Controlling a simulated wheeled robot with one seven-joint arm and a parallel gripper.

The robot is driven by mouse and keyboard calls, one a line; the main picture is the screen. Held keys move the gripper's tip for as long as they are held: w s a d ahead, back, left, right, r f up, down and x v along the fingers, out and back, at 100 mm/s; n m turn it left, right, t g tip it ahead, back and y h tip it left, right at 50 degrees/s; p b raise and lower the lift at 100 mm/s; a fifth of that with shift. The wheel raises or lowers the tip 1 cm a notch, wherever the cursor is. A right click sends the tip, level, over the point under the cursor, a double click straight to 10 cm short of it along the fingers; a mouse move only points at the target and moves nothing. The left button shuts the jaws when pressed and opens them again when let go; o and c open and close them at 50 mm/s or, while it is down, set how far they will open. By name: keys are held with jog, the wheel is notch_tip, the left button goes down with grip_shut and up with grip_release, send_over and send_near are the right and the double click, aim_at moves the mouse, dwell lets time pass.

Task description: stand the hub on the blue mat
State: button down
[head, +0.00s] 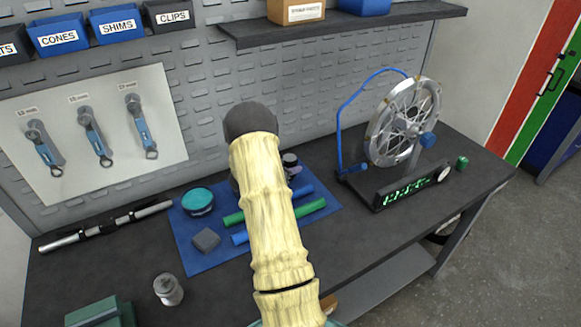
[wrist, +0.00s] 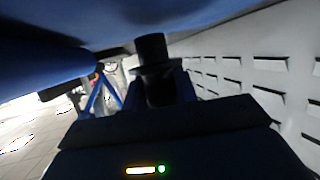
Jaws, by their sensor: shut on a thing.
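The blue mat (head: 187,238) lies on the dark bench in the head view, partly hidden by my arm. In the wrist view, my gripper (wrist: 158,91) is shut on the hub (wrist: 152,48), a dark cylinder with a wider flange. The hub's free end points towards a blue surface (wrist: 215,14) across the top of that view, which looks like the mat. I cannot tell whether the hub touches it. My arm hides the gripper in the head view.
On the mat are a teal-topped tin (head: 197,200), a grey block (head: 206,240), blue tubes (head: 304,193) and a green tube (head: 311,208). A dark round item (head: 291,163) stands right of my arm. A wheel stand (head: 385,187) is further right.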

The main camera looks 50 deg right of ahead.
jog(key=shift+f, duration=0.45)
jog(key=c, duration=1.1)
grip_release()
jog(key=shift+a, duration=0.1)
jog(key=shift+s+f, duration=0.1)
jog(key=shift+r, duration=0.6)
jog(key=b+v, duration=0.1)
jog(key=v, duration=1.1)
